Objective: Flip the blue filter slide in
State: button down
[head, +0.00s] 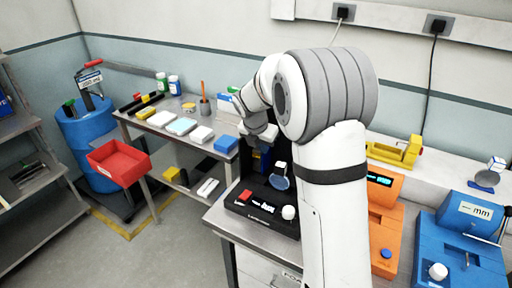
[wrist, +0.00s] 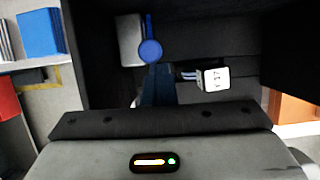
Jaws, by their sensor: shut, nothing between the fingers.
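A black instrument (head: 262,208) with a red button, a small display and a white knob stands on the bench corner. A round blue disc (wrist: 150,51) with a thin blue stem, which looks like the filter slide, shows in the wrist view just beyond my fingertips. A blue-grey disc (head: 280,182) also shows on the instrument in the head view; I cannot tell whether it is the same part. My gripper (wrist: 157,72) is shut and empty, its tips close below the blue disc. I cannot tell whether they touch it. In the head view my arm partly hides the instrument's back.
A white tag (wrist: 215,78) marked with a number sits right of my fingers. Orange (head: 385,225) and blue (head: 462,240) instruments stand to the right. A bench with boxes (head: 181,126) is at left, beside a red bin (head: 118,162) and blue drum (head: 88,140).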

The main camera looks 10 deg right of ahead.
jog(key=shift+w+a+r, duration=0.15)
jog(key=shift+w+a, duration=0.1)
jog(key=shift+a, duration=0.05)
jog(key=shift+s+a, duration=0.25)
jog(key=shift+a, duration=0.2)
jog(key=s+a+r, duration=0.3)
jog(key=s+r, duration=0.3)
jog(key=r, duration=0.3)
jog(key=shift+a+b, duration=0.3)
jog(key=shift+b, duration=0.1)
jog(key=s+d+f+m+y, duration=0.1)
jog(key=s+d+f+m, duration=0.1)
jog(key=s+m, duration=1.1)
jog(key=s+d+f+m+y, duration=0.2)
jog(key=s+m, duration=1.2)
jog(key=shift+s+d+f+m, duration=0.2)
jog(key=shift+s+d+m, duration=0.1)
jog(key=shift+d+m, duration=0.1)
